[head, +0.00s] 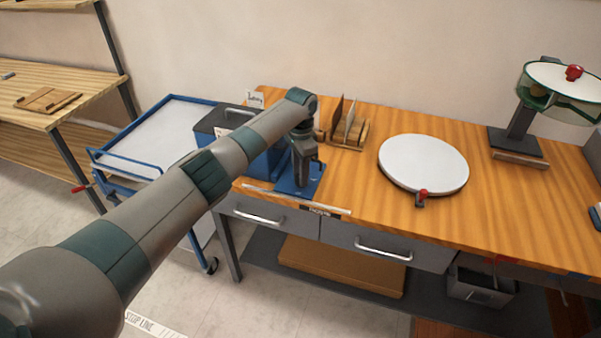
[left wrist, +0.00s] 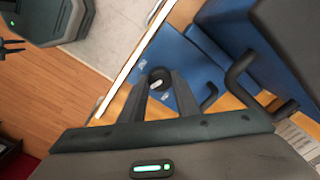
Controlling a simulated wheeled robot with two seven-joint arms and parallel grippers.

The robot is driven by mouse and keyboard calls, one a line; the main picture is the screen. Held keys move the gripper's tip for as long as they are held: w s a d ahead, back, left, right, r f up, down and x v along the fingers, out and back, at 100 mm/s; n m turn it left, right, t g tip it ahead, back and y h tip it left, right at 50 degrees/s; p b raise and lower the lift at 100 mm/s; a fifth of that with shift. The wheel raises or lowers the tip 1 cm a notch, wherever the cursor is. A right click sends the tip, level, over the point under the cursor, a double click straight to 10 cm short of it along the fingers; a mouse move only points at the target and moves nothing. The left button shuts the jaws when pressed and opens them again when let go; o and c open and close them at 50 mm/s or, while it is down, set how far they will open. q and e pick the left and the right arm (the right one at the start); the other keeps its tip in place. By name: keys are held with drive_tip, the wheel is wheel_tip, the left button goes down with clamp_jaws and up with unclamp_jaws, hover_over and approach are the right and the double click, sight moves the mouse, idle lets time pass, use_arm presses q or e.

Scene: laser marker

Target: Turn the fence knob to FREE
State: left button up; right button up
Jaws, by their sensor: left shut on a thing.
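My left gripper (head: 304,168) points down over the blue plate (head: 313,188) at the left front of the wooden bench. In the left wrist view its two fingers (left wrist: 158,88) are closed on a small dark round knob (left wrist: 158,75) with a pale mark on it. The knob stands over the blue plate (left wrist: 190,50). In the head view the gripper hides the knob. I cannot read any FREE mark or tell the knob's setting. My right gripper does not show in the head view.
A blue, dark-topped box (head: 222,119) stands close behind the gripper. A rack of upright boards (head: 350,135) is to its right. A white round turntable (head: 424,162) with a red knob (head: 423,194) and a green drum device (head: 560,92) stand further right. The bench middle is clear.

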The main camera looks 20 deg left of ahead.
use_arm(q)
drive_tip(key=m, duration=0.3)
drive_tip(key=shift+m, duration=0.4)
drive_tip(key=m, duration=0.3)
drive_tip(key=shift+m, duration=0.3)
drive_tip(key=m+b, duration=0.1)
drive_tip(key=m, duration=0.5)
drive_tip(key=shift+r+m, duration=0.1)
drive_tip(key=shift+m, duration=0.3)
drive_tip(key=o, duration=1)
drive_tip(key=shift+o, duration=0.2)
wheel_tip(320, 180, up, 17)
drive_tip(key=b, duration=0.4)
drive_tip(key=shift+r, duration=0.2)
